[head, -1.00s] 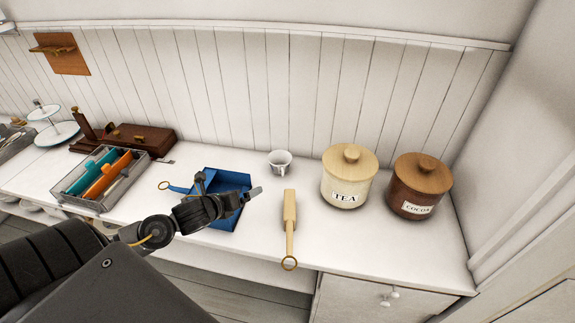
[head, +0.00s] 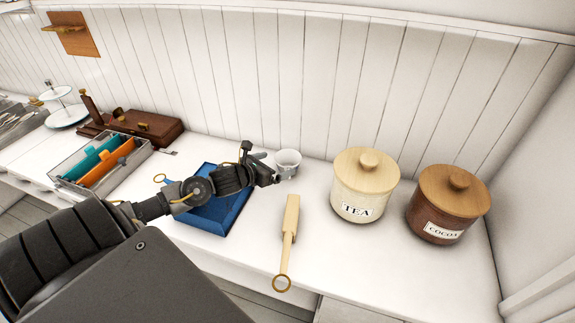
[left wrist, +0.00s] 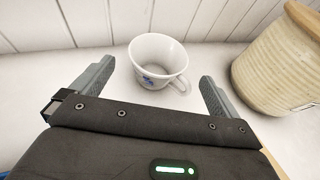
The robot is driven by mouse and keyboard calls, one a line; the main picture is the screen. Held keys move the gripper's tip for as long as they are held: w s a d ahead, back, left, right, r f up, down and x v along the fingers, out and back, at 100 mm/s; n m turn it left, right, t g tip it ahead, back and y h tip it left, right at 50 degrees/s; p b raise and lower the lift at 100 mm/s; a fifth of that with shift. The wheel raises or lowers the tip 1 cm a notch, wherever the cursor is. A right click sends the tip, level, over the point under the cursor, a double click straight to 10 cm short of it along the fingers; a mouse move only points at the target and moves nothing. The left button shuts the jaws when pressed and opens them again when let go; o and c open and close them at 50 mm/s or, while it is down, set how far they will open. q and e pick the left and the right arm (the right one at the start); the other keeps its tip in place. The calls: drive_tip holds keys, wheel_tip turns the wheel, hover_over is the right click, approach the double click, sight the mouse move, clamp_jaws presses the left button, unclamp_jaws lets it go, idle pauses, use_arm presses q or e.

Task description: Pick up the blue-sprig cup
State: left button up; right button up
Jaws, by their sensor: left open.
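The blue-sprig cup (head: 288,161) is a small white cup standing upright on the white counter near the back wall. In the left wrist view the cup (left wrist: 158,60) shows a blue sprig on its side and its handle at the right. My left gripper (head: 274,172) is open, with its jaws beside the cup in the head view. In the left wrist view the left gripper (left wrist: 155,88) has one finger at each side, and the cup is between and just beyond the fingertips. It holds nothing. My right gripper is not in view.
A tea canister (head: 364,186) and a cocoa canister (head: 447,205) stand right of the cup. A wooden paddle (head: 290,222) lies in front. A blue tray (head: 215,221) is under my left arm. A grey box (head: 70,166) with coloured items stands at left.

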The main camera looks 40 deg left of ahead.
sight(295, 156)
use_arm(q)
drive_tip(key=shift+w+f, duration=0.15)
drive_tip(key=shift+w, duration=0.3)
drive_tip(key=shift+a, duration=0.15)
drive_tip(key=p+x, duration=0.1)
drive_tip(key=x, duration=0.3)
drive_tip(key=shift+w+p, duration=0.3)
drive_tip(key=shift+p, duration=0.1)
drive_tip(key=shift+w+f, duration=0.15)
drive_tip(key=shift+w, duration=0.1)
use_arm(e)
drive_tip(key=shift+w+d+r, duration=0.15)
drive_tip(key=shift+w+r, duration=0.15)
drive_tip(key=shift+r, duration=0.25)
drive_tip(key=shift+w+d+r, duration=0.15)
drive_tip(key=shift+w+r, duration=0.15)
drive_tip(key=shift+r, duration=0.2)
use_arm(q)
drive_tip(key=shift+c, duration=0.3)
drive_tip(key=c, duration=0.9)
drive_tip(key=shift+c, duration=0.6)
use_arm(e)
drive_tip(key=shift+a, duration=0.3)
